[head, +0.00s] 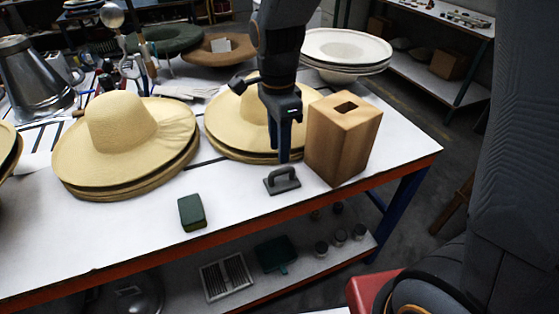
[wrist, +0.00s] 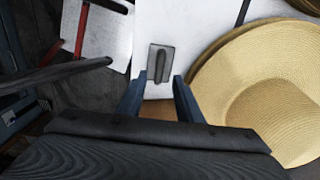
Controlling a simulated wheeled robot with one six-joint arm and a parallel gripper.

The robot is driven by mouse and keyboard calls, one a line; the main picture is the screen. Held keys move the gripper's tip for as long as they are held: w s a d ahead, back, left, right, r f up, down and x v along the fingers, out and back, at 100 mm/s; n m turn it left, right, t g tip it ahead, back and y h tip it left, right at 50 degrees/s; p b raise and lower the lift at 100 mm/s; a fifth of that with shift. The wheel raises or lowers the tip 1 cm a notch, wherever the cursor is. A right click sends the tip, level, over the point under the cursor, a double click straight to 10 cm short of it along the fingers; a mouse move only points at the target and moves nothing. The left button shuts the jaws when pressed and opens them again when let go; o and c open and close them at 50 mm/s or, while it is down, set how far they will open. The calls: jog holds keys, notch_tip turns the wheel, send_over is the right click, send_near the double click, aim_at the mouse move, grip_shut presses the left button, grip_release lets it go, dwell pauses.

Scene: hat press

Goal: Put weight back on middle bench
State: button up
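A dark grey weight with a raised handle (head: 282,181) sits on the white top of the bench (head: 240,205), near its front edge. It also shows in the wrist view (wrist: 160,63), just beyond my fingertips. My gripper (head: 284,158) points down above and slightly behind the weight in the head view. In the wrist view my gripper's two blue fingers (wrist: 158,82) stand apart with nothing between them. The weight appears apart from the fingers.
A tall wooden box (head: 343,140) stands close to the right of my gripper. Stacked straw hats (head: 240,125) lie just behind it, and another stack (head: 125,150) to the left. A green block (head: 192,212) lies front left. Lower-shelf items include a dark green pad (head: 276,254).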

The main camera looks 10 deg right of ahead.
jog(key=s+d+n, duration=0.2)
jog(key=d+n, duration=0.2)
jog(key=s+d+f+n+t, duration=0.1)
jog(key=s+d+n, duration=0.1)
jog(key=d+n, duration=0.2)
jog(key=s+d+n, duration=0.3)
jog(key=d+n, duration=0.1)
jog(key=n, duration=0.1)
jog(key=shift+d+f+n, duration=0.25)
jog(key=shift+f+n, duration=0.05)
jog(key=shift+s+d+f+n+t, duration=0.2)
jog(key=shift+s+d+n+t, duration=0.15)
jog(key=shift+n, duration=0.25)
dwell(0.5)
